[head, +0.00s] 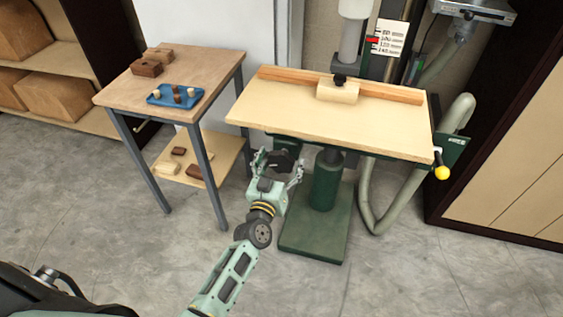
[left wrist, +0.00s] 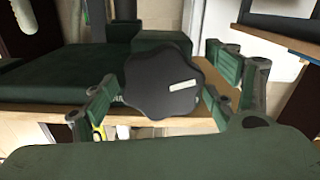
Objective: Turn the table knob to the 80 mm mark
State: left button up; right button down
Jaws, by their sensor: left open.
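The table knob (left wrist: 150,88) is a black lobed knob with a white mark on its face. In the left wrist view it sits between the two fingers of my left gripper (left wrist: 178,84), with visible room on the right side. In the head view the left gripper (head: 279,163) is open below the front edge of the drill press table (head: 300,108), at the dark knob. A white scale card (head: 390,38) with printed numbers and a red pointer (head: 373,40) is on the machine column; the exact reading is too small to tell. My right gripper is not in view.
A wooden block (head: 338,91) lies under the spindle against the fence (head: 400,93). A side table (head: 215,70) with a blue tray (head: 156,99) and blocks stands to the left. A yellow-ended handle (head: 441,173) and a grey hose (head: 367,200) are at the right.

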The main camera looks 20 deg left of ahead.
pick_arm(q)
jog(key=shift+c, duration=0.2)
jog(key=c, duration=1.1)
jog(key=shift+o, duration=0.2)
jog(key=shift+n, duration=0.4)
